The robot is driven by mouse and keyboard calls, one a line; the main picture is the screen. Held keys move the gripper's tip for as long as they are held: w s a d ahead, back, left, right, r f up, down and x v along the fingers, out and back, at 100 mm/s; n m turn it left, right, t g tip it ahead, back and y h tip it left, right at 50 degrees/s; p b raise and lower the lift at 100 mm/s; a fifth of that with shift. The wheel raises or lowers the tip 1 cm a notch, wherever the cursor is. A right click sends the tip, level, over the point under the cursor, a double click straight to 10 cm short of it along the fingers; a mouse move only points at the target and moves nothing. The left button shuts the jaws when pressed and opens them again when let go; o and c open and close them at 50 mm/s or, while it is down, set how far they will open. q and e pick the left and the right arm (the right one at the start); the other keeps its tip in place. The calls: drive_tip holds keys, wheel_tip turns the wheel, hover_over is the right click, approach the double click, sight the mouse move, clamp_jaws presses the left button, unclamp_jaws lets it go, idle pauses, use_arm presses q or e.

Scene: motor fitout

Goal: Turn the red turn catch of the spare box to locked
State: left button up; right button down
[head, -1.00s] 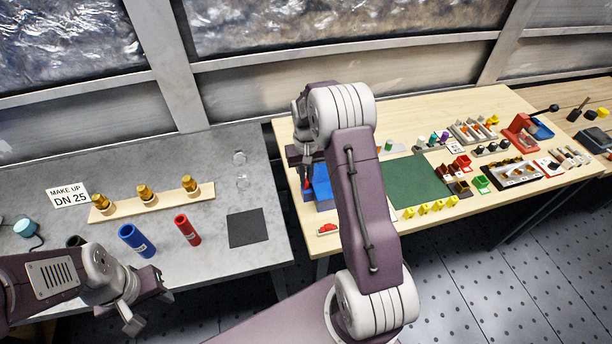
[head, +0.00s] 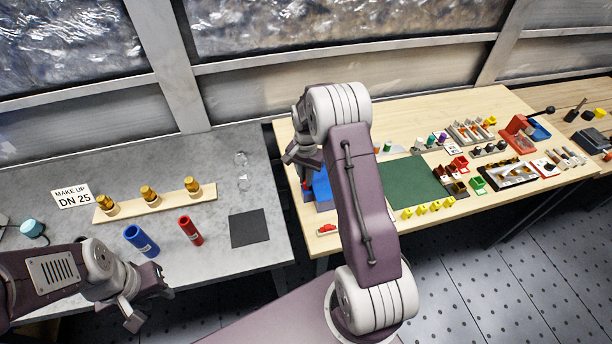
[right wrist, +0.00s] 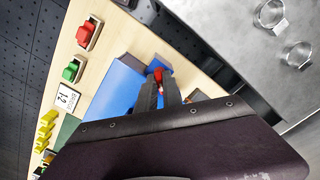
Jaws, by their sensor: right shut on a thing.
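The blue spare box (head: 321,188) stands at the left end of the wooden table, partly hidden behind my right arm. It also shows in the right wrist view (right wrist: 121,88). My right gripper (right wrist: 160,88) is shut on the red turn catch (right wrist: 158,73) at the side of the box. The fingers cover most of the catch, so its exact angle is hard to tell. My left gripper (head: 148,305) is empty and open, in front of the grey table's edge, far from the box.
The grey table on the left holds a blue tube (head: 141,241), a red tube (head: 190,230) and a board with brass fittings (head: 150,197). A red part (head: 326,229) lies near the wooden table's front edge. A green mat (head: 405,183) lies right of my arm.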

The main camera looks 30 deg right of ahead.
drive_tip(key=m, duration=0.2)
drive_tip(key=m+p, duration=0.1)
drive_tip(key=m, duration=0.1)
drive_tip(key=shift+w+r+m, duration=0.15)
drive_tip(key=shift+m, duration=0.15)
drive_tip(key=shift+m+p, duration=0.3)
drive_tip(key=shift+m, duration=2.2)
drive_tip(key=shift+d, duration=0.1)
drive_tip(key=c, duration=1.5)
unclamp_jaws()
wheel_tip(320, 180, up, 9)
drive_tip(key=b, duration=0.1)
